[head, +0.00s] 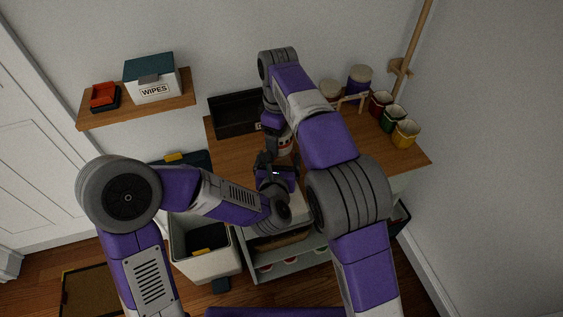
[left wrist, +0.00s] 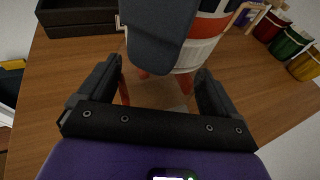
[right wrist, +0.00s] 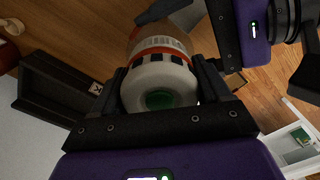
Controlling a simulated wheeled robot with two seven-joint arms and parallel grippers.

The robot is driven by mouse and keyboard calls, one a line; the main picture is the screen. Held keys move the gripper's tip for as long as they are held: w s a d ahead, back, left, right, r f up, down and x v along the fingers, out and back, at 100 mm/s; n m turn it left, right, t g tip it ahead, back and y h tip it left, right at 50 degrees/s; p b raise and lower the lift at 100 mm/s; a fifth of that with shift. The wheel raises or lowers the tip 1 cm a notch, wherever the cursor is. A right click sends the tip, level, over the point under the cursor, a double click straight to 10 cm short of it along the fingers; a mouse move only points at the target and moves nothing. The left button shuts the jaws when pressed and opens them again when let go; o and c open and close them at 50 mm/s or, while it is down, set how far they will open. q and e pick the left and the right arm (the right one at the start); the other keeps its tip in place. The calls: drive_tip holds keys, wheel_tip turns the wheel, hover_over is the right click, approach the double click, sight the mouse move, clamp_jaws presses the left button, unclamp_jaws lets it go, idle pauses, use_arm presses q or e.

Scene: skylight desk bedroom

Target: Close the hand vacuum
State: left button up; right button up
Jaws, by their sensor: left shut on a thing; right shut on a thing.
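The hand vacuum (head: 285,147) is mostly hidden by my arms in the head view, above the wooden desk. In the right wrist view the hand vacuum (right wrist: 160,72) is a white round body with an orange-red band, dark collar and green centre. My right gripper (right wrist: 163,82) is shut on it, one finger on each side. In the left wrist view its white ribbed part (left wrist: 197,55) shows behind my right gripper's dark finger. My left gripper (left wrist: 157,88) has its fingers wide apart around a clear part with red edges, and grips it. Whether the two parts touch is unclear.
A black open tray (head: 235,116) lies at the desk's (head: 405,155) back left. Jars (head: 359,78) and red, green and yellow cups (head: 405,133) stand at the right. A shelf holds a wipes box (head: 152,82). A white bin (head: 205,255) stands below left.

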drive_tip(key=m, duration=0.5)
drive_tip(key=shift+m, duration=0.4)
drive_tip(key=m, duration=0.3)
drive_tip(key=shift+m, duration=0.3)
drive_tip(key=m, duration=0.3)
drive_tip(key=shift+m, duration=0.3)
drive_tip(key=m, duration=0.5)
drive_tip(key=o, duration=1.1)
drive_tip(key=shift+r, duration=2.25)
drive_tip(key=shift+c, duration=0.3)
